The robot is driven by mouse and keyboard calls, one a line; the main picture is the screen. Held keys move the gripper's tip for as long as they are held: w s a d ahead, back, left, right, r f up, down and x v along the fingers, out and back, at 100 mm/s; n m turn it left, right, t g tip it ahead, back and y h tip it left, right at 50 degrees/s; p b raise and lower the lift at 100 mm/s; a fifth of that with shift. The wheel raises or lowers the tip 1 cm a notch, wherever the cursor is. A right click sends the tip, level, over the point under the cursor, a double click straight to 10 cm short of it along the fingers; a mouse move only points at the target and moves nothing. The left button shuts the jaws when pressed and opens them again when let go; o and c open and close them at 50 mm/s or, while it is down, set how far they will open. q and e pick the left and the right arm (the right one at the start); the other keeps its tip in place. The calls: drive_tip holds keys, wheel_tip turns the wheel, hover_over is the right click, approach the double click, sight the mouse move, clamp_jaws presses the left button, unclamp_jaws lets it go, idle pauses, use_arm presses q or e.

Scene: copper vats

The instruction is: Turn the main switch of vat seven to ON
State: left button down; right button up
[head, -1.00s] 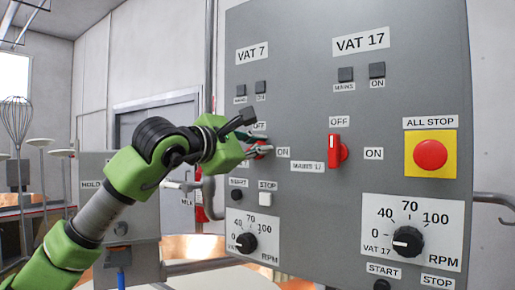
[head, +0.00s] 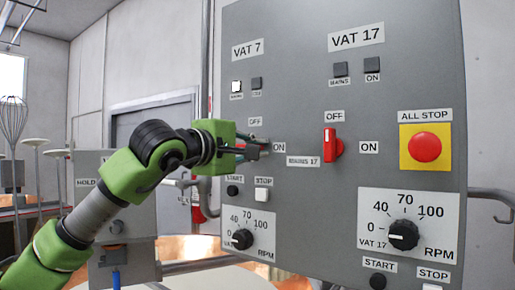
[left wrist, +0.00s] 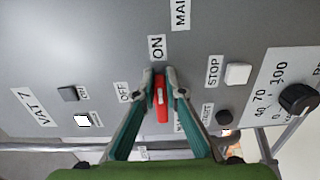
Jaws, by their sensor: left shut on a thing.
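The vat 7 main switch, a red handle (left wrist: 161,98), sits between the fingertips of my left gripper (left wrist: 161,88) in the left wrist view. My left gripper is shut on it. The handle lies in line with the ON label (left wrist: 156,47), and the OFF label (left wrist: 123,92) is off to its side. In the head view my left gripper (head: 259,146) is at the panel beside the ON label, and its fingers hide most of the switch. The vat 7 MAINS lamp (head: 236,86) is lit white; the lamp beside it (head: 257,84) is dark. My right gripper is not in view.
The grey panel (head: 300,200) also bears the red vat 17 switch (head: 333,143), upright toward OFF, and a red ALL STOP button (head: 425,147). The vat 7 START button (head: 233,190), white STOP button (head: 262,194) and speed knob (head: 242,239) sit just below my gripper.

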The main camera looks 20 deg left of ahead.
use_arm(q)
drive_tip(key=shift+f, duration=0.2)
drive_tip(key=c, duration=2.1)
unclamp_jaws()
drive_tip(key=shift+r, duration=0.1)
drive_tip(key=v, duration=1.2)
drive_tip(key=shift+w, duration=0.1)
